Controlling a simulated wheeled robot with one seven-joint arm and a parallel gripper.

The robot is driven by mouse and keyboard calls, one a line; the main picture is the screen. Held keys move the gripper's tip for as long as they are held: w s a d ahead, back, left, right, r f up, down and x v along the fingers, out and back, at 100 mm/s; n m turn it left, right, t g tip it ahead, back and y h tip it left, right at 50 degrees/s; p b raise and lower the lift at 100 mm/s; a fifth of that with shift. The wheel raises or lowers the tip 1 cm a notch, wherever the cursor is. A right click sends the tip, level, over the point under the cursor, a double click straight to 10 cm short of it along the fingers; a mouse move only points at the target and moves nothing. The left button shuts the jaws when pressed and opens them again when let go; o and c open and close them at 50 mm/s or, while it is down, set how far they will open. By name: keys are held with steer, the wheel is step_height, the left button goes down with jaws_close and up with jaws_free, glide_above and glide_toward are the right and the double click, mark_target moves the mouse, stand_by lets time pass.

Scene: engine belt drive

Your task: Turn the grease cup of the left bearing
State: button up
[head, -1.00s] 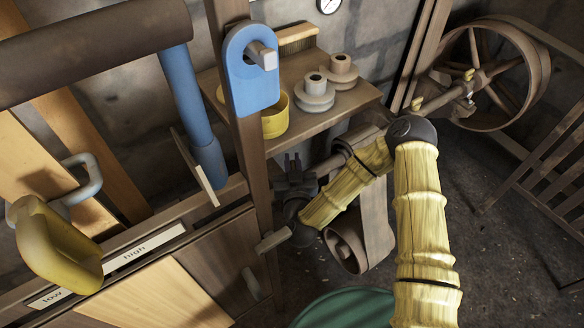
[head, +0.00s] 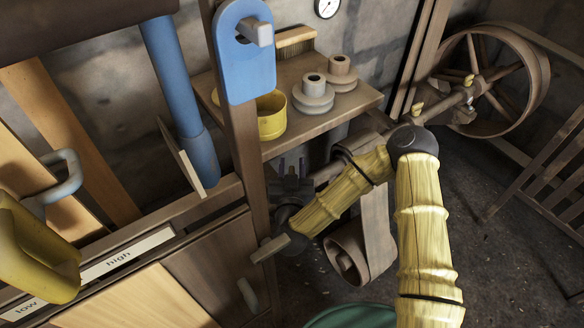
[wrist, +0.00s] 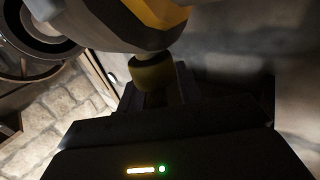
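My gripper (head: 291,168) is at the end of my yellow arm, below the wooden shelf and just right of the upright post. Its two dark fingers look apart in the head view. In the wrist view, a dull brass-coloured round knob (wrist: 152,72), perhaps a grease cup, is in front of my gripper (wrist: 156,96), close to the fingers. I cannot tell whether they touch it. Two small brass fittings, which look like grease cups, sit on the shaft by the wheel: a nearer one (head: 417,106) and a farther one (head: 469,79). The left bearing is not clearly visible.
The shelf (head: 350,104) holds a yellow pot (head: 271,116) and stepped pulleys (head: 313,95). A blue plate (head: 246,70) hangs on the post (head: 240,135). A large spoked wheel (head: 540,75) stands at the right.

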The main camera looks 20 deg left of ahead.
steer(key=shift+a+r+n+g+y+p, duration=0.15)
steer(key=shift+n+y+p, duration=0.3)
steer(key=shift+p, duration=0.75)
steer(key=shift+r+n+g+y+p, duration=0.15)
steer(key=shift+n+y+p, duration=0.3)
steer(key=shift+p, duration=0.7)
steer(key=shift+f+y+p, duration=0.1)
steer(key=shift+y+p, duration=0.3)
steer(key=shift+p, duration=0.05)
